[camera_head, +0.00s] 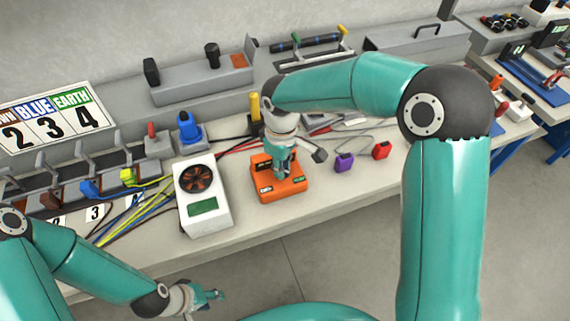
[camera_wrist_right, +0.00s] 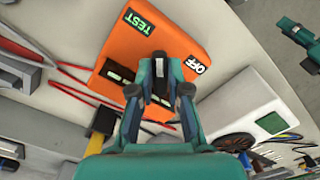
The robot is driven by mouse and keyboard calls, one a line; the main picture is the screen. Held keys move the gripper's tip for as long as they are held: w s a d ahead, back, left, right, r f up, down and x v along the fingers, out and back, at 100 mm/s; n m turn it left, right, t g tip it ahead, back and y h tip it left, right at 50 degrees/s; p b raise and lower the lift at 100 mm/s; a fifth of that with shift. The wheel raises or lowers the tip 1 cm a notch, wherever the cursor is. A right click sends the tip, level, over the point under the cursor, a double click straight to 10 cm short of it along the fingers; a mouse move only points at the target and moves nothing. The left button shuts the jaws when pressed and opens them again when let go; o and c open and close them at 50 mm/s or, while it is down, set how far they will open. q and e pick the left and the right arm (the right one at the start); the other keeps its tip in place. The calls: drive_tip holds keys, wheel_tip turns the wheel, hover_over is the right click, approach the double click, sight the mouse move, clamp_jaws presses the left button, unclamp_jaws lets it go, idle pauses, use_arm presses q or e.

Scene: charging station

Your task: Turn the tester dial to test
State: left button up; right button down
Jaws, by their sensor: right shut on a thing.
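The orange tester (camera_head: 292,190) lies on the bench, right of the white fan unit. In the right wrist view the tester (camera_wrist_right: 170,35) shows a green TEST label (camera_wrist_right: 135,20) and a black OFF label (camera_wrist_right: 195,65). My right gripper (camera_head: 281,172) points down onto the tester's top.
The white fan unit (camera_head: 208,215) stands close left of the tester. Purple (camera_head: 344,161) and red (camera_head: 381,150) blocks lie to the right. Red leads (camera_head: 236,146) and a yellow-handled tool (camera_head: 255,106) are behind. Bench front (camera_head: 290,220) is clear.

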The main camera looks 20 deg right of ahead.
drive_tip(key=shift+n, duration=0.6)
drive_tip(key=c, duration=1.1)
unclamp_jaws()
drive_tip(key=shift+c, duration=0.2)
drive_tip(key=shift+r, duration=0.1)
wheel_tip(320, 180, up, 12)
drive_tip(key=shift+f, duration=0.1)
